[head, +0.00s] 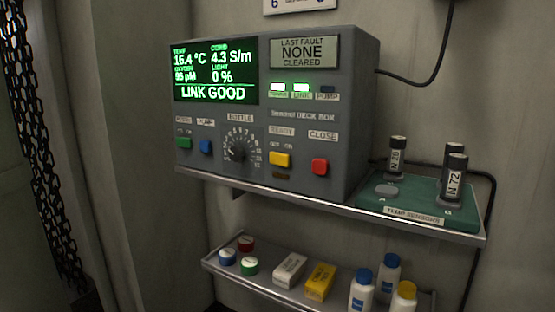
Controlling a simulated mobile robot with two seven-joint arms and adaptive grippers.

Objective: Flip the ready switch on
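A grey deck box (354,120) stands on the upper metal shelf against the wall in the head view. Low on its front is a label that appears to read READY (281,131). Below that label is a yellow switch (280,159) with small lettering just above it. I cannot tell its position from this view. A red button (320,166) under CLOSE is to its right, and a dial marked BOTTLE (238,149) is to its left. The green screen (214,72) reads LINK GOOD. Neither of my grippers is in view.
A green sensor tray (414,216) with dark cylinders stands right of the box. The lower shelf (262,283) holds small jars, boxes and bottles. Chains (45,130) hang at the left. A cable (440,55) runs to the box's right side. The space before the box is clear.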

